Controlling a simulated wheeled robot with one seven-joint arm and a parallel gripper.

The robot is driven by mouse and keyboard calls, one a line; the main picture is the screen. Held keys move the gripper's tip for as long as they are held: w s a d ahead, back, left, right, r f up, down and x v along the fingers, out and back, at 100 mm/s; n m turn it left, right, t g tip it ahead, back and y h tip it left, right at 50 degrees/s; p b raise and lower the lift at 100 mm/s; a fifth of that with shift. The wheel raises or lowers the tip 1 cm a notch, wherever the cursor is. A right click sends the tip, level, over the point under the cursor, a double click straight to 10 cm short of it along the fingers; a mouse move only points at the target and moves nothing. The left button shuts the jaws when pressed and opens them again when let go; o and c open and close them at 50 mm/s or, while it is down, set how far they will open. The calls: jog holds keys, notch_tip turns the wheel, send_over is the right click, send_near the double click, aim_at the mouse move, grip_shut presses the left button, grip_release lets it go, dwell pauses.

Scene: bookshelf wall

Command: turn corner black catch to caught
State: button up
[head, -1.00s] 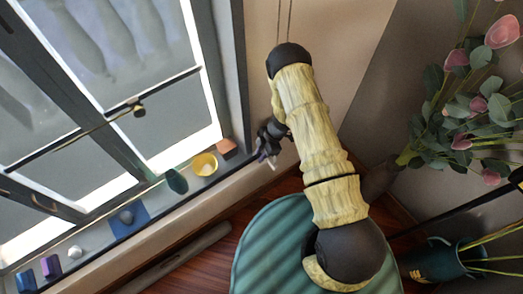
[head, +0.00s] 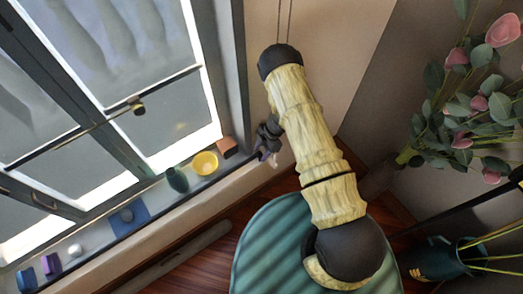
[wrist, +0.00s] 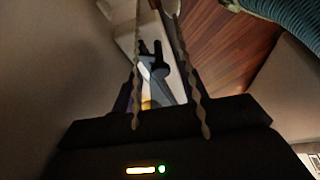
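A small dark fitting (head: 137,108) with a brassy tint sits on the window's crossbar in the head view; I cannot tell whether it is the catch. My gripper (head: 268,147) is beside the right edge of the window frame, above the sill's right end, mostly hidden by my arm. In the wrist view my gripper (wrist: 168,70) shows two wavy-edged fingers standing apart. A black forked shape (wrist: 152,55) shows between them, farther off; it may be the catch, but whether the fingers touch it is unclear.
The window sill holds a yellow bowl (head: 205,163), a green vase (head: 177,180), an orange block (head: 227,146) and several small items to the left. A round teal-striped seat (head: 268,245) is below my arm. A leafy pink-flowered plant (head: 470,110) stands at right.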

jog(key=b+v, duration=0.1)
jog(key=v, duration=1.6)
jog(key=shift+r+b, duration=0.2)
jog(key=shift+b, duration=0.1)
